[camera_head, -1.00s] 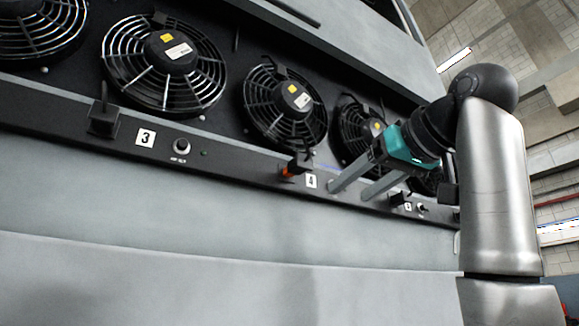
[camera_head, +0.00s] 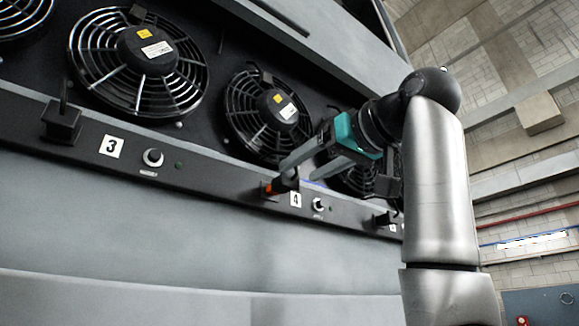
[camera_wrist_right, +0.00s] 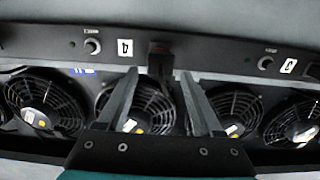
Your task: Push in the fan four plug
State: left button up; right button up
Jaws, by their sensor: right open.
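The fan four plug (camera_head: 284,184) is a black plug with an orange-red part at its socket, left of the "4" label (camera_head: 296,200) on the dark panel strip. In the right wrist view the plug (camera_wrist_right: 160,64) shows beside the upside-down "4" label, between the two fingers. My right gripper (camera_head: 298,173) is open, its grey fingers pointing at the strip. One fingertip overlaps the plug in the head view; I cannot tell whether they touch. No grip on the plug shows. My left gripper is not in view.
Several caged fans (camera_head: 268,115) line the recess behind the strip. The black plug by the "3" label (camera_head: 112,146) stands to the left. A knob (camera_head: 318,204) sits right of the "4" label, with another plug (camera_head: 383,219) further right. The grey body below the strip is clear.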

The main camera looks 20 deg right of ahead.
aim_at(292, 175)
jog(key=p+x, duration=0.1)
jog(key=x, duration=0.3)
jog(key=shift+w+a+p, duration=0.15)
jog(key=shift+w+p, duration=0.15)
jog(key=shift+w, duration=0.15)
grip_shut()
dwell(1.1)
